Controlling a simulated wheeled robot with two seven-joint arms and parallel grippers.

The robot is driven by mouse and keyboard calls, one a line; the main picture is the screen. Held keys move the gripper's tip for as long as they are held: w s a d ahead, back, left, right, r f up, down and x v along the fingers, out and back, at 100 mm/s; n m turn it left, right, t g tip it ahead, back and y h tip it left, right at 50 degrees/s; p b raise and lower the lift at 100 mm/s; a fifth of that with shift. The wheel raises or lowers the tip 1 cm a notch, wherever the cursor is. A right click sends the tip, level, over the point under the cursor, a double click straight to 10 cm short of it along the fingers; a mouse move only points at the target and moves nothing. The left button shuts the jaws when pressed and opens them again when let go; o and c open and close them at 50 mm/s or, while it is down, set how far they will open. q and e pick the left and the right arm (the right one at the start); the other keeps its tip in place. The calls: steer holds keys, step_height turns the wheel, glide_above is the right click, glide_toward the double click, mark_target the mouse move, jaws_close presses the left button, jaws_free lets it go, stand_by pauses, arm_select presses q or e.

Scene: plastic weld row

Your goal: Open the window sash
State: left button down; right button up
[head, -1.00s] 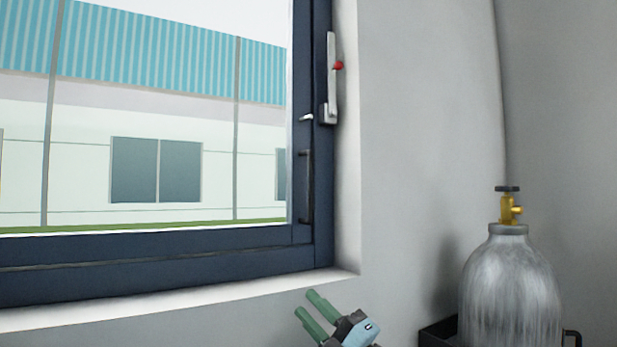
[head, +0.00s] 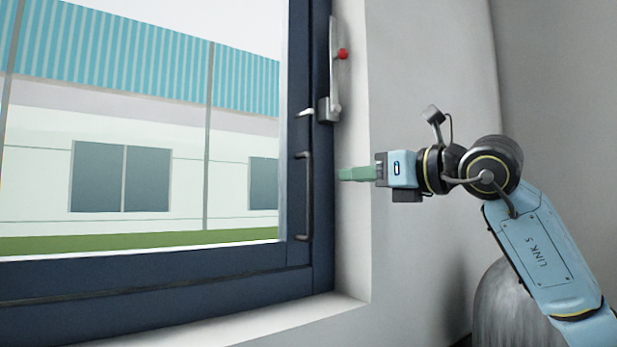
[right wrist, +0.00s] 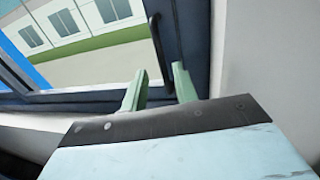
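The window sash (head: 297,240) is a dark blue frame around clear glass and looks flush in its outer frame. A dark upright pull handle (head: 308,196) is on its right side; it also shows in the right wrist view (right wrist: 157,48). Above it are a small silver catch (head: 305,112) and an upright grey lever with a red knob (head: 343,54). My right gripper (head: 340,174) points left at the handle from its right, apparently short of it. The right wrist view shows its green fingers (right wrist: 159,84) apart with nothing between them. My left gripper is out of view.
A pale wall and window reveal (head: 352,235) lie close behind my right gripper. A grey gas cylinder (head: 500,305) stands at the lower right, partly hidden by my right arm. A white sill (head: 290,322) runs below the window.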

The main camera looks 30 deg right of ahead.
steer(key=p+x, duration=0.2)
steer(key=x, duration=0.9)
steer(key=shift+w+a, duration=0.1)
jaws_close()
